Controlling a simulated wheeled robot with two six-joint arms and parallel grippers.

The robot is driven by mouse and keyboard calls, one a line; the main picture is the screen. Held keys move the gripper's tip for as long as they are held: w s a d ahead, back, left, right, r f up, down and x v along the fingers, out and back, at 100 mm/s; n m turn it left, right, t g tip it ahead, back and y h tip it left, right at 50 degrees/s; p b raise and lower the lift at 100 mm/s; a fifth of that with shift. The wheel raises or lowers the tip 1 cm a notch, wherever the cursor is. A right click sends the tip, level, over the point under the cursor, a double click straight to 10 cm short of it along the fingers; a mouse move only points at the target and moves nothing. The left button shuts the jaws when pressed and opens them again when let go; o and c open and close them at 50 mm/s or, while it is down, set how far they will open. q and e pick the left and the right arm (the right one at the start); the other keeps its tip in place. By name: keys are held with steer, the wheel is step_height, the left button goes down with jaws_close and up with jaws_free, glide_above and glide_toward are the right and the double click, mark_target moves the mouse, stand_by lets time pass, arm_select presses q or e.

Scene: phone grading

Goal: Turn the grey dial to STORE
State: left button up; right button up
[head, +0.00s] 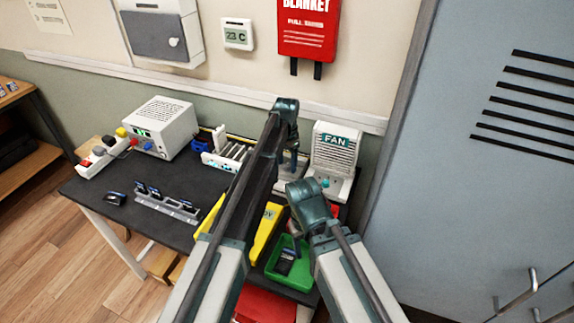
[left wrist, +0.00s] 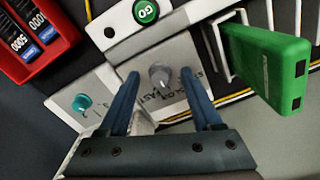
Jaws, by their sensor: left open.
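The grey dial (left wrist: 160,76) sits on a grey plate in the left wrist view. Lettering reading "FAST" shows below it, and other lettering beside it is partly hidden by a finger. Which mark the dial points to cannot be made out. My left gripper (head: 290,170) is open, with its two blue fingers on either side of the dial; whether they touch it is unclear. In the head view the dial is hidden behind my left arm and gripper. My right gripper (head: 298,240) hangs over the green tray (head: 272,266), its fingers too small to judge.
A teal knob (left wrist: 82,102) and a green GO button (left wrist: 146,11) are close to the dial. A green block (left wrist: 262,65) stands right of it, and a red tray (left wrist: 62,62) is at left. The fan (head: 334,150) stands beside my left gripper.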

arm_select(q)
jaws_close()
stand_by(0.4)
steer(key=n, duration=0.4)
steer(key=shift+n, duration=2.6)
